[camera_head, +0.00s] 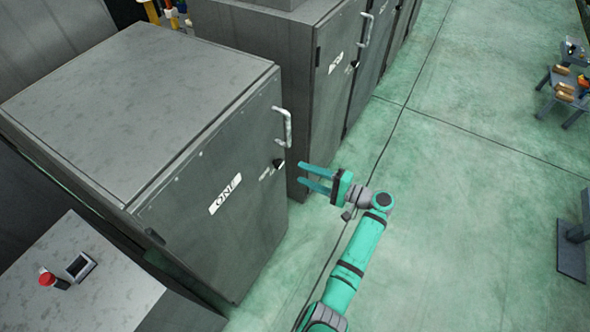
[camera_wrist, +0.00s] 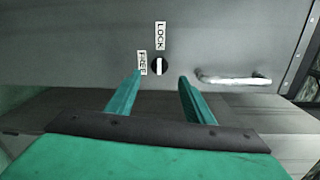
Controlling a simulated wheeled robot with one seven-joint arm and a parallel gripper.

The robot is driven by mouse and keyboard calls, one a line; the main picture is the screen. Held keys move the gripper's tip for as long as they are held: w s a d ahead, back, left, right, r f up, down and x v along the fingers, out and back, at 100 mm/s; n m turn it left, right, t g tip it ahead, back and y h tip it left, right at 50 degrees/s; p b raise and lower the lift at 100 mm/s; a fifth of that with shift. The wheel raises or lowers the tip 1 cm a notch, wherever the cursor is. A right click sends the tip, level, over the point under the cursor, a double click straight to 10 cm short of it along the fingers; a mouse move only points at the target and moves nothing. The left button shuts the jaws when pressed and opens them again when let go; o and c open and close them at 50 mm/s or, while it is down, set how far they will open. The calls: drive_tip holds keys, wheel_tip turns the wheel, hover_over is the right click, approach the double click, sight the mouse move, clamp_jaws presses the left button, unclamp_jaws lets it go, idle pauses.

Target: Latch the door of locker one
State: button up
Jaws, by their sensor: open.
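Locker one's grey door (camera_head: 232,235) carries a ONE label and looks closed, flush with the locker body. Its small round dark latch knob (camera_head: 278,163) sits below the silver bar handle (camera_head: 286,127). In the wrist view the knob (camera_wrist: 159,67) has a pale stripe that looks upright, in line with the LOCK label (camera_wrist: 160,35); the FREE label (camera_wrist: 142,63) is at its left. I cannot tell which end of the stripe points. My gripper (camera_head: 301,173) is open and empty, its fingers facing the door, apart from the knob. In the wrist view the knob shows between the fingertips (camera_wrist: 160,76).
Another grey locker (camera_head: 330,75) stands close beyond locker one. A grey cabinet (camera_head: 100,285) with a red button stands in the near left. A small table (camera_head: 565,90) with tools is at the far right. The green floor (camera_head: 450,200) right of my arm is clear.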

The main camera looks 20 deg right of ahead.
drive_tip(key=shift+v, duration=1.3)
drive_tip(key=s+a+f+g+h, duration=0.1)
drive_tip(key=s+a+f+h, duration=0.3)
drive_tip(key=f, duration=0.5)
drive_tip(key=s+a+f+g+h, duration=0.25)
drive_tip(key=a+f, duration=0.25)
drive_tip(key=f, duration=0.4)
drive_tip(key=s+a+f+n+h, duration=0.1)
drive_tip(key=s+a+f+h, duration=0.15)
drive_tip(key=s, duration=0.35)
drive_tip(key=s+a+f+h, duration=0.1)
drive_tip(key=s+a+f, duration=0.15)
drive_tip(key=s, duration=0.35)
drive_tip(key=s+a+r+n+t+h, duration=0.15)
drive_tip(key=s+a+r+n, duration=0.3)
drive_tip(key=s+r, duration=0.45)
drive_tip(key=s+a+r+n+t, duration=0.2)
drive_tip(key=s+a+r+n, duration=0.1)
drive_tip(key=r, duration=0.7)
drive_tip(key=s+a+r+n+t, duration=0.2)
drive_tip(key=s+a+r, duration=0.3)
drive_tip(key=r, duration=0.5)
drive_tip(key=shift+s+n+y, duration=0.35)
drive_tip(key=shift+s+n, duration=0.2)
drive_tip(key=shift+n, duration=0.1)
